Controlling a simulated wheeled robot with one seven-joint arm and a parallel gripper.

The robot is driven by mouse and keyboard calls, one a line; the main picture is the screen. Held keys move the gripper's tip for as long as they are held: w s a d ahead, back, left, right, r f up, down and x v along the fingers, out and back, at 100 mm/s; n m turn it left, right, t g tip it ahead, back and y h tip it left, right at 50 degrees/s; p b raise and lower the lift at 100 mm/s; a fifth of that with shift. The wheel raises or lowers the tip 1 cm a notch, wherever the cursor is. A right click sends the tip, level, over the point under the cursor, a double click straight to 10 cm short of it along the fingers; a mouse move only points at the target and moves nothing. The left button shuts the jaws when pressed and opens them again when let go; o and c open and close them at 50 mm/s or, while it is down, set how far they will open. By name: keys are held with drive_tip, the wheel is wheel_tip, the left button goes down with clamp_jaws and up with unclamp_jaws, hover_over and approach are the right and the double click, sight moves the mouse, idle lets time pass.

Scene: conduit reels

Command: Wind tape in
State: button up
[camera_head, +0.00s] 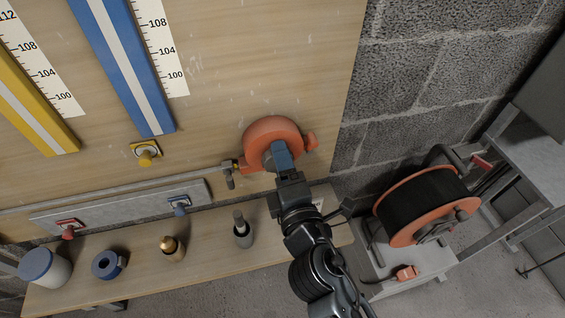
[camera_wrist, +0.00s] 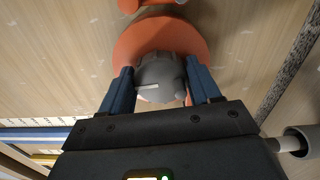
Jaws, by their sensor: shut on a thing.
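The round orange tape reel (camera_head: 262,133) is on the wooden board, at the right end of a thin metal conduit (camera_head: 130,191). A stubby orange part sticks out on its right side. In the wrist view the orange reel (camera_wrist: 132,42) has a grey round knob (camera_wrist: 158,72) with a pale line mark at its middle. My gripper (camera_head: 281,153) reaches the reel's face from below. In the wrist view my blue fingers (camera_wrist: 160,76) are closed on either side of the grey knob. No tape is visible.
A large orange drum with black cable (camera_head: 425,205) stands at right. Blue (camera_head: 125,60) and yellow (camera_head: 30,105) strips with scales are upper left.

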drive_tip(key=o, duration=1.1)
drive_tip(key=shift+c, duration=0.2)
drive_tip(key=shift+s, duration=0.1)
drive_tip(key=b+v, duration=0.1)
drive_tip(key=v, duration=0.6)
drive_tip(key=shift+s+d, duration=0.2)
drive_tip(key=shift+s, duration=0.15)
drive_tip(key=s+d+f+m+g+h+p, duration=0.1)
drive_tip(key=s+d+f+m+g+h, duration=0.1)
drive_tip(key=s+d+m, duration=1.15)
drive_tip(key=s+d+r+m+h+p, duration=0.1)
drive_tip(key=s+d+r+m, duration=0.2)
drive_tip(key=s, duration=0.5)
drive_tip(key=s+d+r+m+h, duration=0.2)
drive_tip(key=s+d+r+m, duration=0.1)
drive_tip(key=s+r+m, duration=0.3)
drive_tip(key=s, duration=0.2)
drive_tip(key=shift+s+d+g+p, duration=0.3)
drive_tip(key=shift+s+p, duration=0.05)
drive_tip(key=shift+p, duration=0.05)
